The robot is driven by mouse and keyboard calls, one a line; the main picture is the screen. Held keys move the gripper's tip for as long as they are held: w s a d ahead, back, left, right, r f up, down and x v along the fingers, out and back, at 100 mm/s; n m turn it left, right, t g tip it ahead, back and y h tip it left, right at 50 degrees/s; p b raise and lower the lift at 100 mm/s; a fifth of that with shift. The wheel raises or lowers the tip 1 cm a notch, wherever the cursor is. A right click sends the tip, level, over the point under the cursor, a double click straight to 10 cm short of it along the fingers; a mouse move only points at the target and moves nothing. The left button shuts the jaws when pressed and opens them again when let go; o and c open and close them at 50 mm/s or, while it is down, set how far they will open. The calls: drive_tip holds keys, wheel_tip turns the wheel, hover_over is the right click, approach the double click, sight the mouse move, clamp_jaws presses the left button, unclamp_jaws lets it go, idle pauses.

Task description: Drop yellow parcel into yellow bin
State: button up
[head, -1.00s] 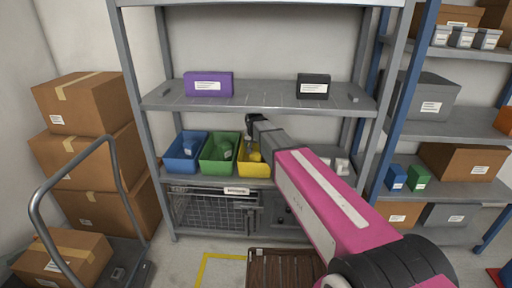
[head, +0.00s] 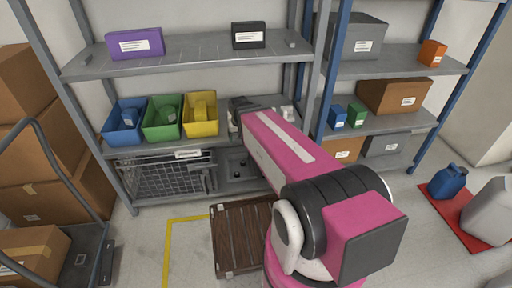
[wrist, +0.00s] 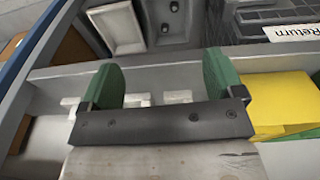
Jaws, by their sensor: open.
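The yellow bin (head: 201,129) stands on the middle shelf, at the right end of a row of three bins. A yellow block, likely the yellow parcel (head: 201,107), stands inside it and rises to about the rim. My gripper (wrist: 162,84) is open, with nothing between its green fingers in the wrist view. It is just right of the yellow bin in the head view, where its fingertips are hard to make out. The yellow bin (wrist: 280,95) also shows at the right edge of the wrist view, beside my gripper; the parcel cannot be told there.
The green bin (head: 155,131) and blue bin (head: 120,136) stand left of the yellow one, each with an item inside. Small white items (head: 288,112) sit right of my gripper. A shelf with a purple box (head: 135,43) and black box (head: 249,35) hangs above.

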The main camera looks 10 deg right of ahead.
drive_tip(key=s+d+f+g, duration=0.1)
drive_tip(key=s+d+f, duration=0.1)
drive_tip(key=s+d, duration=0.4)
drive_tip(key=shift+s+d+f+g, duration=0.3)
drive_tip(key=shift+s+d, duration=0.1)
drive_tip(key=shift+s, duration=0.3)
